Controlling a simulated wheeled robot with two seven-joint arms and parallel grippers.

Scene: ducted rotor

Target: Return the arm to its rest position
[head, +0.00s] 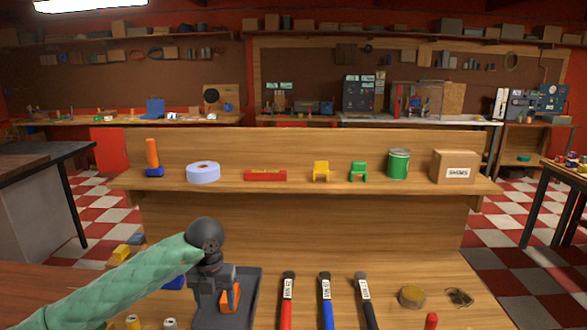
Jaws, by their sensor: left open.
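My left arm (120,285), in a green padded sleeve, comes in from the left. Its dark gripper (214,296) points down over a dark grey tray (250,290) at the front of the bench, left of centre. The jaws are open. An orange piece (231,297) shows at the gripper, partly hidden by it; I cannot tell whether they touch. My right gripper is not in view. I see no ducted rotor that I can make out.
Three torque-style tools with red (286,312), blue (326,312) and black (369,312) handles lie right of the tray. A round tin (412,296) lies farther right. A raised shelf (300,187) behind holds a tape roll (203,172), green can (398,164) and cardboard box (454,166).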

